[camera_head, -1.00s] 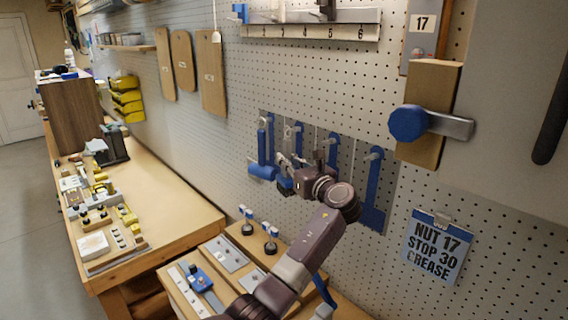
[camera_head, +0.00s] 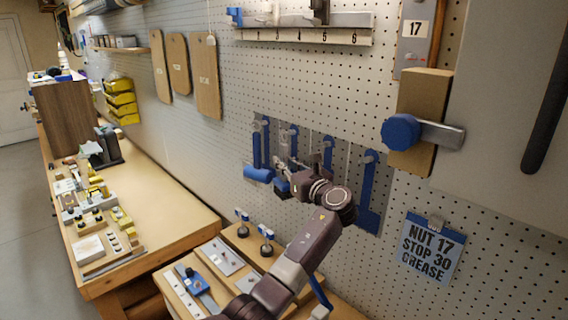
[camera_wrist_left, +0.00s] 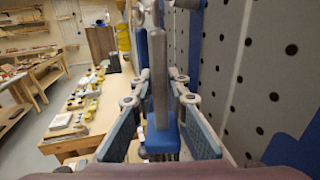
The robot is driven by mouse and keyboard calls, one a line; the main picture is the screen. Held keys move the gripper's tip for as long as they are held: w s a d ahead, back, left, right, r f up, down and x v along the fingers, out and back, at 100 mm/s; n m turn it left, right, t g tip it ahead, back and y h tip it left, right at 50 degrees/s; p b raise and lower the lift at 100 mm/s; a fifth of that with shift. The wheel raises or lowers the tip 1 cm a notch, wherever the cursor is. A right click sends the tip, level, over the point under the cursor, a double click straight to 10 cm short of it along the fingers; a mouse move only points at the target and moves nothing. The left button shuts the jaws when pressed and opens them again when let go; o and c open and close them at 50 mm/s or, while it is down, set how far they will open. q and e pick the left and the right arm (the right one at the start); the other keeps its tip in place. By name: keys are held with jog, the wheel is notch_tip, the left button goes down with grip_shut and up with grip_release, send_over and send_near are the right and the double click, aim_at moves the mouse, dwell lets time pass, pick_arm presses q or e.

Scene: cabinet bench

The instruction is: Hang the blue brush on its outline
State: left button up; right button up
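My left gripper (camera_head: 281,178) is up against the pegboard, in front of the tool-outline panel, pointing left along the wall. In the left wrist view a blue block with a grey upright bar, seemingly the blue brush (camera_wrist_left: 162,137), stands between the two finger pads (camera_wrist_left: 160,112). Contact between the pads and it is unclear. In the head view the gripper and wrist hide most of it. The outline panel (camera_head: 345,160) has blue tool shapes with pegs, including a large one (camera_head: 368,195) at the right. My right gripper is not in view.
A blue cylinder-like shape (camera_head: 258,174) is left of my gripper on the wall. A rail (camera_head: 300,36) is above, a wooden block with blue knob (camera_head: 402,131) and sign (camera_head: 431,247) at right. Below is a small bench (camera_head: 235,262); a longer bench (camera_head: 165,205) lies left.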

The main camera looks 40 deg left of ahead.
pick_arm(q)
jog(key=o, duration=0.4)
jog(key=v, duration=1.2)
